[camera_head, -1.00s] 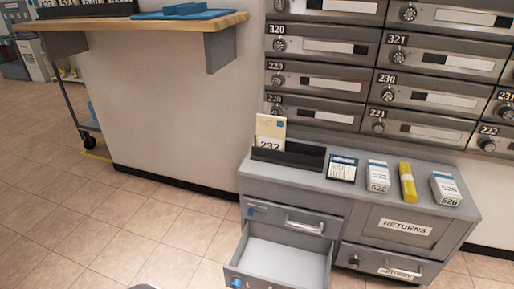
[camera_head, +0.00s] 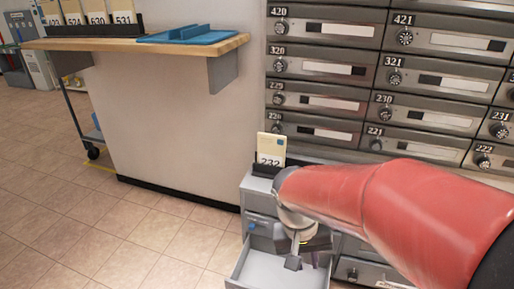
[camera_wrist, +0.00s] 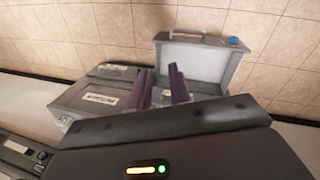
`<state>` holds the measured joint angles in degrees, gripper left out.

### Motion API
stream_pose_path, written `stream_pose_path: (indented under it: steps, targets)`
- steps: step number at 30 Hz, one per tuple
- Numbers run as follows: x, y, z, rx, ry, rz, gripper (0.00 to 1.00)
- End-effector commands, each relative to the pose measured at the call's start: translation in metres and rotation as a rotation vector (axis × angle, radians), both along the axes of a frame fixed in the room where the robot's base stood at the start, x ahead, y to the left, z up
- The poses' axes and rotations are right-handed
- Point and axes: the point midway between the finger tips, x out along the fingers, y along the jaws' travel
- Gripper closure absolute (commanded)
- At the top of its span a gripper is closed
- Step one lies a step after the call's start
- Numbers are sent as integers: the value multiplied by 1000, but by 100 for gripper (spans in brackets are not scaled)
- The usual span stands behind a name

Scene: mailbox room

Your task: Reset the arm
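My gripper (camera_head: 303,256) hangs in front of the grey cabinet, above the pulled-out drawer (camera_head: 250,268), at the end of my red arm. In the wrist view, my gripper (camera_wrist: 162,88) shows two dark purple fingers apart with nothing between them. The drawer also shows in the wrist view (camera_wrist: 190,62), open, with its inside looking empty. My arm hides most of the cabinet top.
A card marked 232 (camera_head: 271,150) stands in a dark holder on the cabinet. Numbered mailboxes (camera_head: 320,65) fill the wall behind. A wooden counter (camera_head: 200,46) with a blue tray (camera_head: 190,35) is at left. The tiled floor (camera_head: 110,240) at left is clear.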

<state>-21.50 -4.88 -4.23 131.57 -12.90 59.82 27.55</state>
Motion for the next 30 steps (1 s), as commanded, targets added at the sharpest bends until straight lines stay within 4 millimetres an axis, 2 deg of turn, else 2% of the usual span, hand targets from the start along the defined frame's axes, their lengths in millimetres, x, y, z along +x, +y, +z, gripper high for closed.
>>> stream_pose_path:
  steps: [1,6,12,18,30]
  targets:
    - [-7,-9,21,48,-58,-3,80]
    - [-31,-29,68,156,-242,32,80]
    - [-57,-43,104,197,-437,77,80]
    - [-68,-47,116,194,-521,102,80]
    - [-68,-47,116,194,-525,105,80]
